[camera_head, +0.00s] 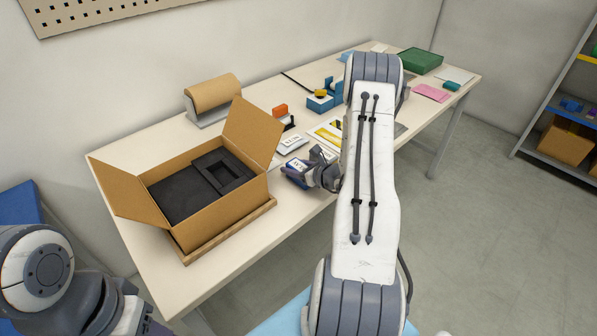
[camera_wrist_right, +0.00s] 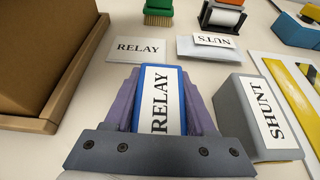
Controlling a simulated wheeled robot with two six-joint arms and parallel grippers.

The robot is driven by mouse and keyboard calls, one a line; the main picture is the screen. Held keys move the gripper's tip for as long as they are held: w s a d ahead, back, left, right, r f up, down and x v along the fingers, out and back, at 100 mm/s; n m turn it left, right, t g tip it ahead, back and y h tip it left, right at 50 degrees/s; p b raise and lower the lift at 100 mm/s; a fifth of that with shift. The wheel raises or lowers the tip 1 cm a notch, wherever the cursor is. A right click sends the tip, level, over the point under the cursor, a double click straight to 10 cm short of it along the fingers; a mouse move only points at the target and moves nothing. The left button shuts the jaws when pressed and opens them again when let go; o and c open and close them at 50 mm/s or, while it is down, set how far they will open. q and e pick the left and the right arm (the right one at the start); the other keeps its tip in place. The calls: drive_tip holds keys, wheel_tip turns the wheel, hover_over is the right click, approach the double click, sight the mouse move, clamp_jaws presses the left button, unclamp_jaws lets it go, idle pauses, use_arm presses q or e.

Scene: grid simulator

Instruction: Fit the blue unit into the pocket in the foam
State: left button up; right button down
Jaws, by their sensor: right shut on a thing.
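The blue unit (camera_wrist_right: 163,98), with a white label reading RELAY, sits between the fingers of my right gripper (camera_wrist_right: 165,105), which is shut on it. In the head view the unit (camera_head: 295,166) and right gripper (camera_head: 310,172) are right of the open cardboard box, near the table's front edge. The black foam (camera_head: 180,193) lies in the box. Its square pocket (camera_head: 228,172) looks empty and is on the foam's right part. The unit is outside the box, apart from the foam. Its underside is hidden. Only part of my left arm shows, at lower left; its gripper is out of view.
The cardboard box (camera_head: 218,208) has raised flaps and stands on a wooden tray (camera_head: 230,232). A grey block labelled SHUNT (camera_wrist_right: 255,115) is close to the right gripper. A brown roll (camera_head: 213,93) stands behind.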

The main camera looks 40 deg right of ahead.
sight(297, 162)
drive_tip(key=shift+r, duration=0.1)
drive_tip(key=shift+r, duration=0.45)
drive_tip(key=r, duration=0.3)
drive_tip(key=shift+s+d+r+b, duration=0.25)
drive_tip(key=shift+d+r+b, duration=0.05)
drive_tip(key=shift+d, duration=0.05)
drive_tip(key=s+d+r, duration=0.6)
drive_tip(key=s+d, duration=0.1)
drive_tip(key=s, duration=0.1)
drive_tip(key=shift+r+b, duration=0.2)
drive_tip(key=shift+b, duration=0.1)
drive_tip(key=shift+s+d, duration=0.1)
